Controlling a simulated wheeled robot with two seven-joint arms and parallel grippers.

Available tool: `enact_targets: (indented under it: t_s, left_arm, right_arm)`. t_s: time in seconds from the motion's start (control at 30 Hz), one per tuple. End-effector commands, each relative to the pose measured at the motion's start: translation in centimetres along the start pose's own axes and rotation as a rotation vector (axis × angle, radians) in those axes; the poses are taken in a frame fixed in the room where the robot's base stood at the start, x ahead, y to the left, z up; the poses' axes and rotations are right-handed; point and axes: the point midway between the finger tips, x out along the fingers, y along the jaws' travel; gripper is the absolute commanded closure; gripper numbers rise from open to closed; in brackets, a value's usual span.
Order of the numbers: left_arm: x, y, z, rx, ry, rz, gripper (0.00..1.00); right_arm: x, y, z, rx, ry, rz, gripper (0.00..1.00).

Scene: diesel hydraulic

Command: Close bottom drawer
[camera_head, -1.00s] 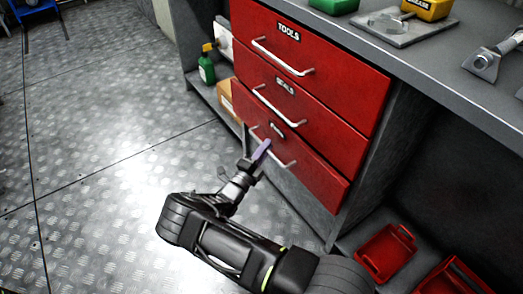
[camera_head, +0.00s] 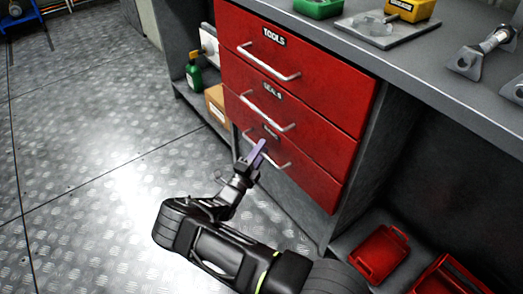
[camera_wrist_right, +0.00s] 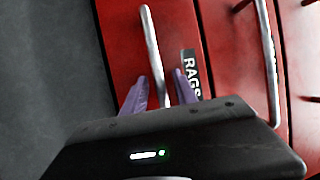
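The bottom drawer (camera_head: 305,170) is the lowest of three red drawers under the workbench. It looks nearly flush with the drawer above; I cannot tell whether a small gap is left. Its silver handle (camera_head: 282,164) runs across the front, and in the wrist view its label (camera_wrist_right: 190,75) reads RAGS. My right gripper (camera_head: 258,150) is at this handle. In the right wrist view the purple fingers (camera_wrist_right: 160,90) stand apart on either side of the handle (camera_wrist_right: 152,45), with space around the bar. My left gripper is out of view.
The TOOLS drawer (camera_head: 300,65) and SEALS drawer (camera_head: 310,118) above look shut. A green bottle (camera_head: 193,75) and a cardboard box (camera_head: 215,102) stand on a shelf to the left. A red bin (camera_head: 380,255) lies low on the right. The metal floor (camera_head: 90,150) is clear.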

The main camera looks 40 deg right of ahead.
Motion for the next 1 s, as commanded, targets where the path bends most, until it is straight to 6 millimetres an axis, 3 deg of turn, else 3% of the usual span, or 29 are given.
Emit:
enact_targets:
  t_s: [0.17,0.53,1.0]
  left_arm:
    - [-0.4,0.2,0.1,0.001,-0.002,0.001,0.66]
    - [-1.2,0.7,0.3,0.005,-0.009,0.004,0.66]
    - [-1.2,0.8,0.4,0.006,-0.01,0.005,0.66]
  right_arm:
    - [-1.5,-0.1,0.1,0.0,-0.003,0.002,0.66]
    - [-7.0,0.0,0.0,-0.001,-0.001,0.002,0.66]
    - [-7.6,0.1,-0.1,-0.001,0.001,0.0,0.66]
